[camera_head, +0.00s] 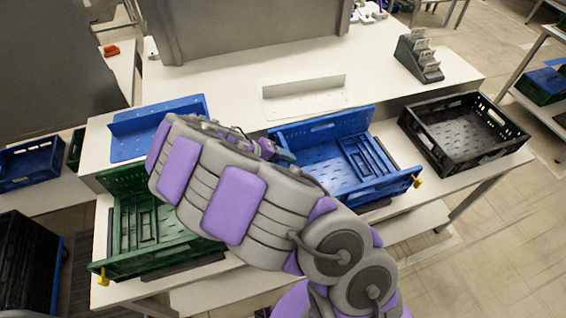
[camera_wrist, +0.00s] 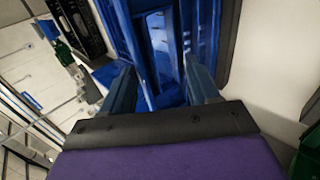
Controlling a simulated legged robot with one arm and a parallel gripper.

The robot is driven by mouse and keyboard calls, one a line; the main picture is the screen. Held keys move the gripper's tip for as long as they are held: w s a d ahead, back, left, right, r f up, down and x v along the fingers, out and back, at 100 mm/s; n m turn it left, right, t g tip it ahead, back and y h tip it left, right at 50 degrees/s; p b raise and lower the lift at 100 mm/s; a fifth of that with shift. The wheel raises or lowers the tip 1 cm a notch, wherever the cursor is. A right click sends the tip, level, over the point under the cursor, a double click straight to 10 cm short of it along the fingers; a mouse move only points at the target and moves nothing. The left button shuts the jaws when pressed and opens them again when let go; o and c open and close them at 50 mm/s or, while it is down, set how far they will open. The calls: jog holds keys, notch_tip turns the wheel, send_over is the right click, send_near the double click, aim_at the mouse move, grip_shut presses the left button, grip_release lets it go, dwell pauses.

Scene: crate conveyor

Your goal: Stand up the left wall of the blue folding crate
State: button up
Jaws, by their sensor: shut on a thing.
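The blue folding crate (camera_head: 318,135) sits on the white table right of my arm in the head view. My gripper (camera_head: 283,156) is at that left side. In the wrist view, my gripper (camera_wrist: 162,92) has its two dark fingers on either side of a blue part of the crate (camera_wrist: 122,35) and is shut on it. I take this part to be the left wall; its exact tilt cannot be told.
A green crate (camera_head: 105,268) stands left of the blue one, partly behind my arm. A black crate (camera_head: 438,150) stands at the right. A blue panel (camera_head: 190,103), a white bracket (camera_head: 305,98) and a dark card rack (camera_head: 420,62) are behind.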

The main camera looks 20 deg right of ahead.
jog(key=shift+s+a+f, duration=0.1)
jog(key=shift+s+f, duration=0.1)
jog(key=shift+f, duration=0.35)
jog(key=shift+o, duration=0.2)
jog(key=shift+a, duration=0.25)
jog(key=shift+d, duration=0.2)
jog(key=shift+c, duration=0.2)
jog(key=shift+a, duration=0.1)
jog(key=o, duration=1)
jog(key=shift+w+a, duration=0.15)
jog(key=shift+c, duration=0.4)
jog(key=shift+d+r, duration=0.1)
jog(key=shift+d, duration=0.15)
jog(key=shift+c, duration=0.5)
